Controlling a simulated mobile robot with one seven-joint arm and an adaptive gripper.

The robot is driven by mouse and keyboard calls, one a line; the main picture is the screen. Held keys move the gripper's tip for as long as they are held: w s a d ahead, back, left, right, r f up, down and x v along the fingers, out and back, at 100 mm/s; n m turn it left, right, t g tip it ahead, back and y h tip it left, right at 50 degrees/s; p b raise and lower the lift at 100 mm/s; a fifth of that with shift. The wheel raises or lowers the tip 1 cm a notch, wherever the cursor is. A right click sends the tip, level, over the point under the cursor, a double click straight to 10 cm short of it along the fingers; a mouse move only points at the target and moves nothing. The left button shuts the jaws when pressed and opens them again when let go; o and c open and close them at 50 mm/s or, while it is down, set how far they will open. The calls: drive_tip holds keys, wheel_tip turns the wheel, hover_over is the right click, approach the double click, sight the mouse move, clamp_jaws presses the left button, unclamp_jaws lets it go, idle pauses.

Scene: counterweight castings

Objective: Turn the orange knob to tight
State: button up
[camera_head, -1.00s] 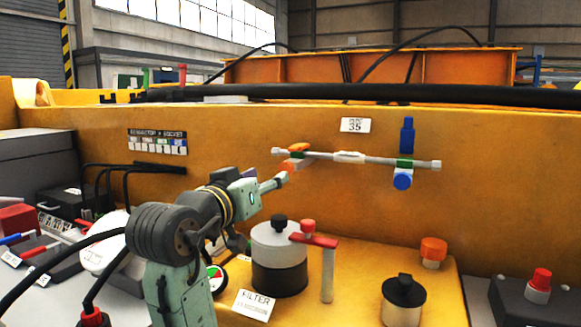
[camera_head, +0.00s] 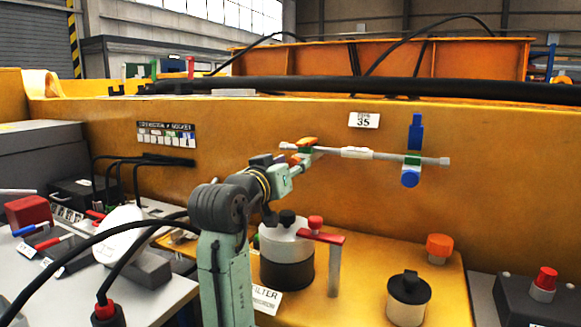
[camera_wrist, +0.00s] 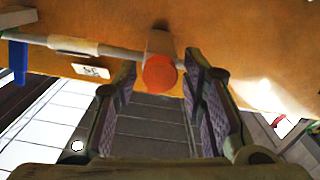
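An orange knob with a round face (camera_wrist: 160,73) ends a pale stub in the wrist view, where the pipe meets it. It sits between the two fingertips of my gripper (camera_wrist: 160,68), with a small gap on each side. My gripper is open. In the head view my gripper (camera_head: 298,163) is at the left end of the pipe (camera_head: 378,156), just below an orange bar (camera_head: 306,142), and the round knob face is mostly hidden there. No mark for tight is readable.
A blue valve (camera_head: 411,179) is on the pipe's right part. Below stand a dark-and-white filter canister (camera_head: 286,262), a red-handled post (camera_head: 333,268), an orange cap (camera_head: 439,246) and a black-topped jar (camera_head: 408,297). Black cables (camera_head: 95,240) cross at the left.

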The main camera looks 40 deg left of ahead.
clamp_jaws()
drive_tip(key=shift+m, duration=0.4)
drive_tip(key=m+b, duration=0.1)
drive_tip(key=m, duration=0.2)
drive_tip(key=shift+m+b, duration=0.3)
drive_tip(key=m+b, duration=0.1)
drive_tip(key=m, duration=0.3)
drive_tip(key=shift+m, duration=0.3)
drive_tip(key=m+b, duration=0.2)
drive_tip(key=m, duration=0.4)
drive_tip(key=m+b, duration=0.1)
drive_tip(key=m, duration=0.5)
drive_tip(key=shift+b, duration=0.3)
